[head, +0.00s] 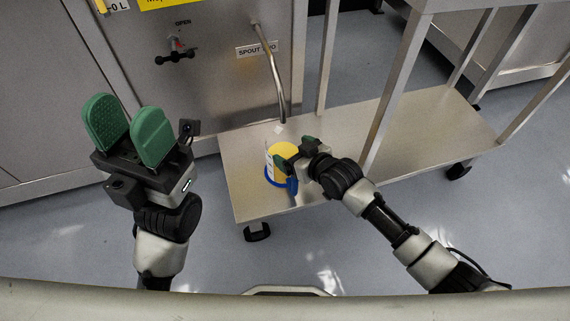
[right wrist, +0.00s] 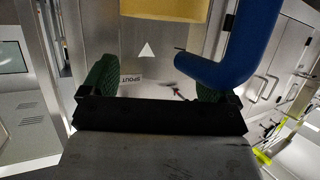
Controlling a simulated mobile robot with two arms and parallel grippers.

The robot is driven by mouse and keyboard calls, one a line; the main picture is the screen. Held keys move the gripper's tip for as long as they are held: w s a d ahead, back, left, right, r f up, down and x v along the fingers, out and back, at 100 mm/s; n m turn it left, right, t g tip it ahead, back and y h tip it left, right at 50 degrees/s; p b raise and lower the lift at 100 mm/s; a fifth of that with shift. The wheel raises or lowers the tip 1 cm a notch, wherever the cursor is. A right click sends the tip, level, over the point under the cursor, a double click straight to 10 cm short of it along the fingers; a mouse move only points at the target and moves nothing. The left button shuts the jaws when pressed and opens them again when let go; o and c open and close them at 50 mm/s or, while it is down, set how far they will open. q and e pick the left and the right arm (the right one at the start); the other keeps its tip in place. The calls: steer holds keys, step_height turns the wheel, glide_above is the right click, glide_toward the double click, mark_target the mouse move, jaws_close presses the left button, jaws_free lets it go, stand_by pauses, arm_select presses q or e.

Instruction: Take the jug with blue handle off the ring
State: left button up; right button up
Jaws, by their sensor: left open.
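The jug (head: 270,163), with yellow showing at its top, stands upright on the lower shelf below the spout pipe. Its blue handle (head: 292,187) faces the front right. A blue band (head: 269,182) shows at its foot; I cannot tell whether this is the ring. My right gripper (head: 294,155) is beside the jug and partly covers it. In the right wrist view its green fingers (right wrist: 153,80) are wide apart; the blue handle (right wrist: 245,45) overlaps the right finger, and contact is unclear. My left gripper (head: 127,132) is open, empty and raised at the left, away from the jug.
The steel shelf (head: 415,140) is bare right of the jug, with cart posts (head: 393,90) rising from it. The thin spout pipe (head: 270,70) hangs down just behind the jug. A steel panel with a black valve handle (head: 176,55) stands behind.

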steer(key=c, duration=0.7)
